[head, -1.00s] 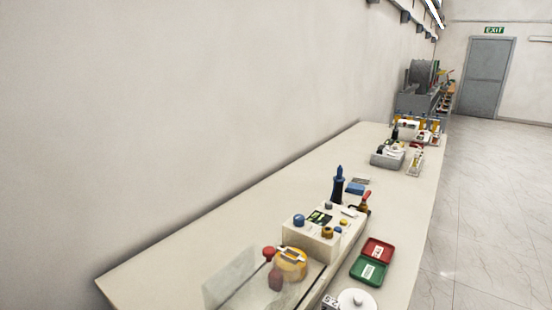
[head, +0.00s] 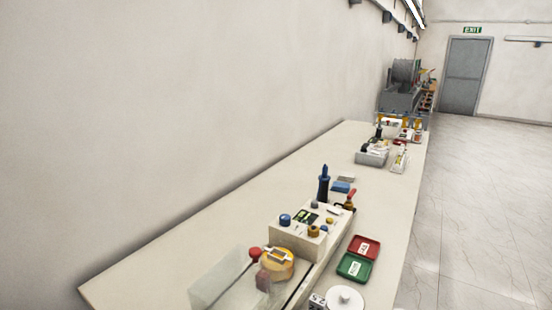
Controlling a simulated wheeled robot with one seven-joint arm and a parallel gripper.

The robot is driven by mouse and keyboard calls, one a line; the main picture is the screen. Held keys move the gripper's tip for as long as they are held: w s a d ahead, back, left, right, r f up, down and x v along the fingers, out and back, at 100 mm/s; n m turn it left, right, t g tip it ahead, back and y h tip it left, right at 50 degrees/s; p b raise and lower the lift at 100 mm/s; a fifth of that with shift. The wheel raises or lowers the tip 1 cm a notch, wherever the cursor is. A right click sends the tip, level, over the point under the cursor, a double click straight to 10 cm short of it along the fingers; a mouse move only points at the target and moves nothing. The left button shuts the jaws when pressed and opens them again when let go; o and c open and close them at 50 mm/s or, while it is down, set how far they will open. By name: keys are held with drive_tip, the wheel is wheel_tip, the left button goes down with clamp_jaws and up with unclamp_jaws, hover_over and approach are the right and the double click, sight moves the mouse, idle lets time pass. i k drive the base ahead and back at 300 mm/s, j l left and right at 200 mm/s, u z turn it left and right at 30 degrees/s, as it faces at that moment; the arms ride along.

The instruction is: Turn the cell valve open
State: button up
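A cream instrument box (head: 296,244) stands on the long bench, with a blue knob (head: 285,220), a dark display and several smaller knobs on top. In front of it are a round yellow part (head: 279,265) and a red knob (head: 255,253), beside a clear transparent cover (head: 218,279). A small valve-like part with a red handle (head: 351,193) stands behind the box, next to a blue upright bottle-shaped thing (head: 324,186). I cannot tell for sure which of these is the cell valve, or whether it is open. My gripper is not in view.
A red tray (head: 371,241) and a green tray (head: 346,271) lie right of the box, with a white round piece (head: 345,295) nearer. More equipment (head: 372,156) stands farther along the bench. The wall bounds the left; the tiled floor (head: 470,220) on the right is clear.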

sight(352, 193)
drive_tip(key=i+l+u, duration=0.1)
drive_tip(key=l, duration=0.25)
drive_tip(key=i+l+u, duration=0.15)
drive_tip(key=i+l, duration=0.2)
drive_tip(key=i+l+u, duration=0.1)
drive_tip(key=l, duration=0.3)
drive_tip(key=i, duration=0.05)
